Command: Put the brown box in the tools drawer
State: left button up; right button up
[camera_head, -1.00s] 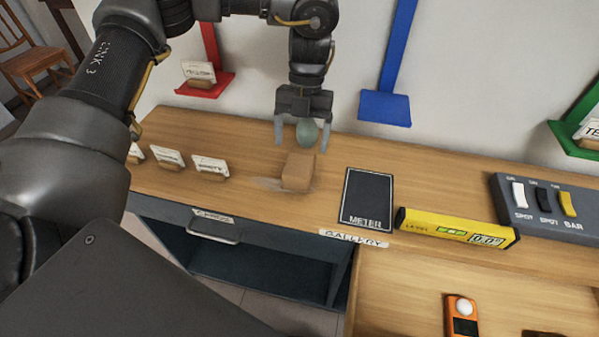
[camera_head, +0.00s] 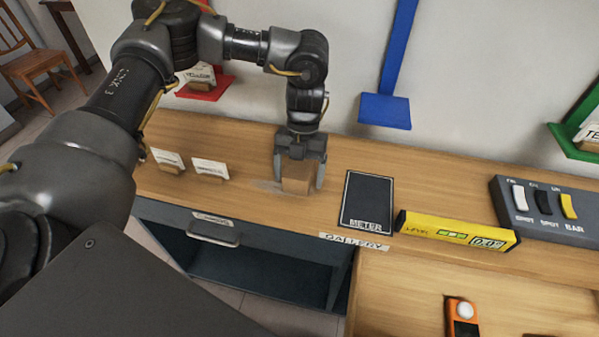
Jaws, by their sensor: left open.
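The brown box (camera_head: 296,186) stands on the wooden counter, left of the black meter mat. My left gripper (camera_head: 298,180) is over it from above, open, with one finger on each side of the box. I cannot tell whether the fingers touch it. A dark drawer front (camera_head: 214,229) with a metal handle and a small label is below the counter edge; the label is too small to read, and the drawer looks shut. My right gripper is not in view.
Card holders (camera_head: 210,169) stand left of the box. The meter mat (camera_head: 367,201), a yellow level (camera_head: 455,230) and a switch panel (camera_head: 545,208) lie to the right. An orange meter (camera_head: 461,317) is on the lower wooden surface. Blue (camera_head: 385,110) and red shelves are on the wall behind.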

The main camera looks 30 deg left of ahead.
pick_arm(q)
jog(key=shift+f, duration=0.1)
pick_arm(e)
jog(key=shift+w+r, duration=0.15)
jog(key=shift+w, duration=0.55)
pick_arm(q)
jog(key=shift+f, duration=0.1)
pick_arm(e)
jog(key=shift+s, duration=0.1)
